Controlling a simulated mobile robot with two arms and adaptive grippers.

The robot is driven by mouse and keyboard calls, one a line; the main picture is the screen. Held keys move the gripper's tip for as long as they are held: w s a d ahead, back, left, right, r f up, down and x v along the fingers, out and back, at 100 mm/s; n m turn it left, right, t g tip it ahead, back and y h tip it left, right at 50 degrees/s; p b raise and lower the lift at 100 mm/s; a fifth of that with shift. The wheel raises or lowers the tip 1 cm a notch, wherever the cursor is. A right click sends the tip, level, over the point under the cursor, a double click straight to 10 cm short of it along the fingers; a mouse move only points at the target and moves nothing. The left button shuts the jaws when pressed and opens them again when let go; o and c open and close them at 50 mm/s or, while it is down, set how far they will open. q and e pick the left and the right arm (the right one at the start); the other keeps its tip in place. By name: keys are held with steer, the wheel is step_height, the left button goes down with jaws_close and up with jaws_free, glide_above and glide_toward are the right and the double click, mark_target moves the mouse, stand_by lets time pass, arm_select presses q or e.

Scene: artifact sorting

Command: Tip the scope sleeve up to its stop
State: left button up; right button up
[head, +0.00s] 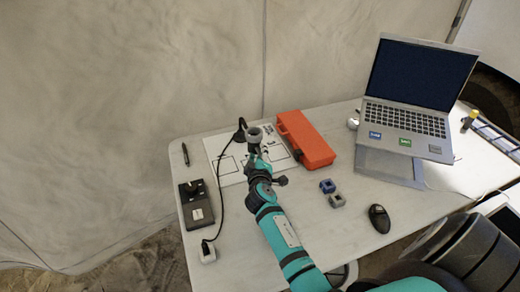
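What looks like the scope sleeve is a small grey ring-topped cylinder (254,135) on the white sheet at the back of the table, with a black part and cable at its left. It is small, and its exact tilt is hard to tell. My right arm reaches in from the bottom, and its gripper (255,153) is right at the near side of the sleeve. The fingers are hidden or too small to show whether they are open, shut or touching it. My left gripper is not in view.
An orange case (306,140) lies close to the right of the sleeve. A black device (196,205), small blue and grey blocks (332,192), a mouse (379,218) and a laptop (408,110) surround the area.

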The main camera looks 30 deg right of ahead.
steer(key=shift+s+a+r, duration=0.1)
steer(key=shift+a, duration=0.05)
jaws_close()
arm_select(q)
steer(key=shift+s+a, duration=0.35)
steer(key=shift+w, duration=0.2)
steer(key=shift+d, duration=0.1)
